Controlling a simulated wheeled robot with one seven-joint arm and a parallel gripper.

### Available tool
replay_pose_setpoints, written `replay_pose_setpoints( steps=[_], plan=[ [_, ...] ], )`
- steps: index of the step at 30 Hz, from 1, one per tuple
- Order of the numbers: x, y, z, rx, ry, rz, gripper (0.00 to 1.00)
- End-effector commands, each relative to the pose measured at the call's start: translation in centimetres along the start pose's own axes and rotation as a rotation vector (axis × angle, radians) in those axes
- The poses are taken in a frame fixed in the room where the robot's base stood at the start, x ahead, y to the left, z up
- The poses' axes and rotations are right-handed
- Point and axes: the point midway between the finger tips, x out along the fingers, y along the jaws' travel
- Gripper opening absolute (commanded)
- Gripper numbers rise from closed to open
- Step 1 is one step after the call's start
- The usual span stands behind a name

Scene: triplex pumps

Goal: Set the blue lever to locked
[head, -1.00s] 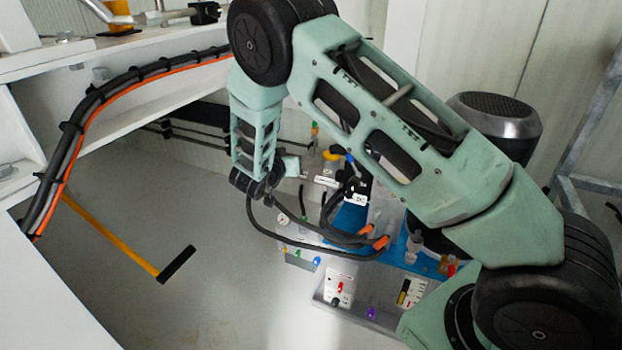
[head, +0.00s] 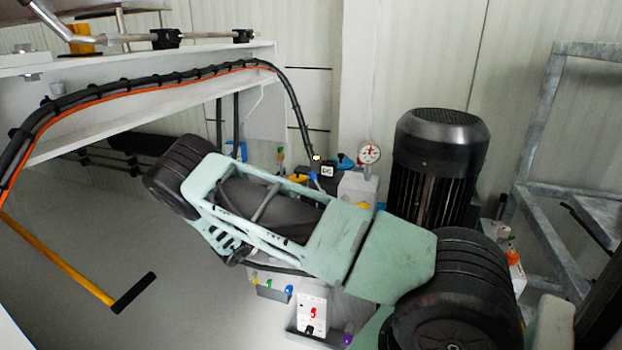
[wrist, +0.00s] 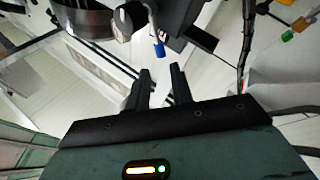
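In the wrist view, a lever with a blue tip (wrist: 159,50) hangs from a grey stem, just beyond the fingertips and slightly left of the middle of the gap. My gripper (wrist: 162,70) is open and empty, with its two black fingers apart; the blue tip looks clear of both. In the head view, my arm hides most of the gripper. That view shows a small blue knob (head: 289,290) on the low panel and a blue handle (head: 345,161) near the gauge. I cannot tell which of these matches the wrist view's lever, nor read any locked marking.
A black motor (head: 437,165) stands right of the pump unit, with a grey metal frame (head: 545,150) farther right. A cable bundle (head: 150,82) runs along the white beam. A red switch (head: 313,313) sits on the low panel.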

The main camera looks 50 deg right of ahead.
Motion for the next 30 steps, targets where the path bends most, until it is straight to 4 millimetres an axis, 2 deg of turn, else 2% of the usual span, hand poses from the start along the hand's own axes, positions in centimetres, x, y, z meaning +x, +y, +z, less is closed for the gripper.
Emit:
replay_pose_setpoints(
  steps=[3,9,15,20,28,30],
  plan=[
    [2.5,0.0,0.1,0.0,0.0,0.002,0.23],
    [6.4,0.0,0.1,0.001,-0.001,0.001,0.23],
    [8.9,0.0,0.1,0.001,-0.001,-0.001,0.23],
    [9.8,0.0,0.0,0.0,0.0,-0.002,0.23],
    [9.8,0.0,0.0,0.0,0.0,-0.002,0.23],
    [9.8,0.0,0.0,0.0,0.0,-0.002,0.03]
  ],
)
